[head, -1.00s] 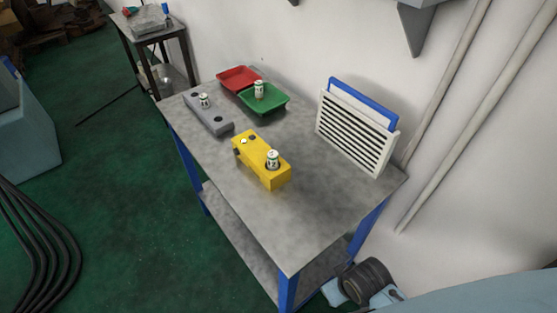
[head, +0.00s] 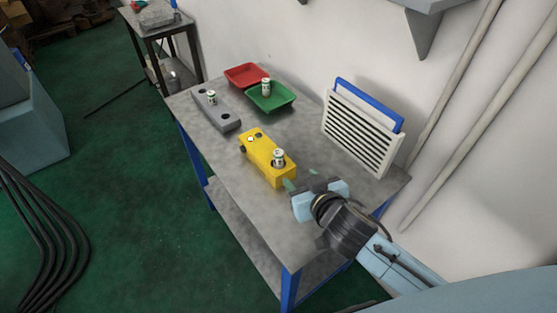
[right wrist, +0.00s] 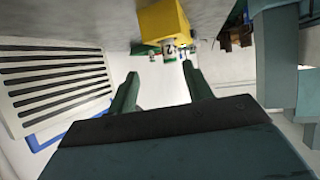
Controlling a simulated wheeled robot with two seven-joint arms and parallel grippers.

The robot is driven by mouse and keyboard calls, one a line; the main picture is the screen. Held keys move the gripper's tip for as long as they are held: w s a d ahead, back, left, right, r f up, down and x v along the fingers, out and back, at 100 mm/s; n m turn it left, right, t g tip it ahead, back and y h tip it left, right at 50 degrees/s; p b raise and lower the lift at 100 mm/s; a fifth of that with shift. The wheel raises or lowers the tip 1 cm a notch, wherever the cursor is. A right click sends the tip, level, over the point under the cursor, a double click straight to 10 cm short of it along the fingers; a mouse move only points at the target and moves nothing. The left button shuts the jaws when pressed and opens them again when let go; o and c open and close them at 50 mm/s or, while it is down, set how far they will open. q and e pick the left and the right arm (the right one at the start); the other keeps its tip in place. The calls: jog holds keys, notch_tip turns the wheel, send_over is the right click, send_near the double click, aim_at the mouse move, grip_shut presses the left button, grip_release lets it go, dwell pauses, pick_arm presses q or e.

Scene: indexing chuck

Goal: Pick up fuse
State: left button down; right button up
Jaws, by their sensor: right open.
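A white fuse with green marks (head: 278,157) stands upright in the near end of the yellow block (head: 263,165). A second fuse (head: 211,97) stands in the grey block (head: 220,118), and a third fuse (head: 266,87) is upright in the green tray (head: 284,102). My right gripper (head: 302,179) is open and empty, just right of and nearer than the yellow block, apart from its fuse. In the right wrist view, the yellow block (right wrist: 160,20) and its fuse (right wrist: 169,46) show beyond the spread fingers (right wrist: 160,72). My left gripper is out of view.
A red tray (head: 245,75) sits beside the green one. A white slatted panel (head: 358,135) with a blue board (head: 370,103) behind it stands at the table's right rear.

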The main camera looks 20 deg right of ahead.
aim_at(276, 153)
jog(key=shift+t+y, duration=0.3)
jog(key=shift+y, duration=0.1)
jog(key=x, duration=0.5)
jog(key=r+x, duration=0.1)
jog(key=x, duration=0.1)
jog(key=shift+w+a+f+b, duration=0.1)
jog(key=shift+w+a+b, duration=0.3)
jog(key=shift+w, duration=0.15)
jog(key=shift+b+x, duration=0.4)
jog(key=shift+x, duration=2.75)
jog(key=shift+a, duration=0.1)
jog(key=shift+r, duration=0.3)
grip_shut()
